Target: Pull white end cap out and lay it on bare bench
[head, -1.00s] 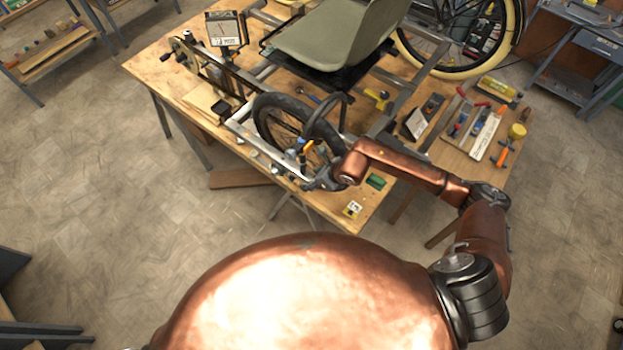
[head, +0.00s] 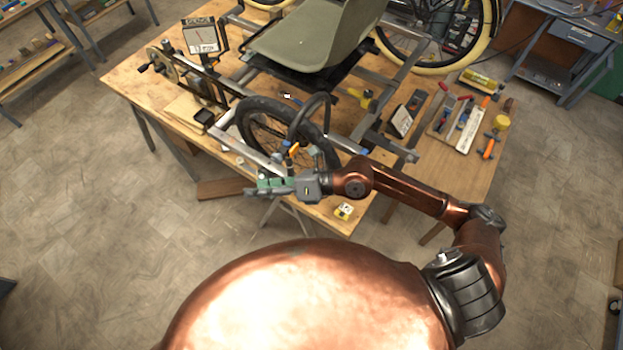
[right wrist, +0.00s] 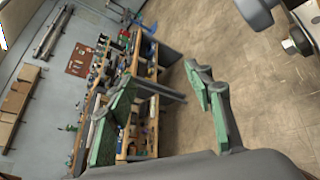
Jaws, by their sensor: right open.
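I cannot pick out the white end cap for certain. In the right wrist view a small pale round piece (right wrist: 290,44) sits on a dark grey part at the upper right, outside my fingers. The trike frame (head: 262,152) stands on the wooden bench, with its spoked front wheel (head: 240,122) near the bench's front edge. My right gripper (head: 256,187) points left in front of this wheel, close to the frame's front tube. Its green-padded fingers are apart and empty in the right wrist view (right wrist: 163,90). My left gripper is not in view.
A small yellow-and-white box (head: 343,211) lies near the front edge. A tool tray (head: 463,122) and an orange-handled tool (head: 489,147) lie at the right. A seat (head: 315,38) rises behind the wheel.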

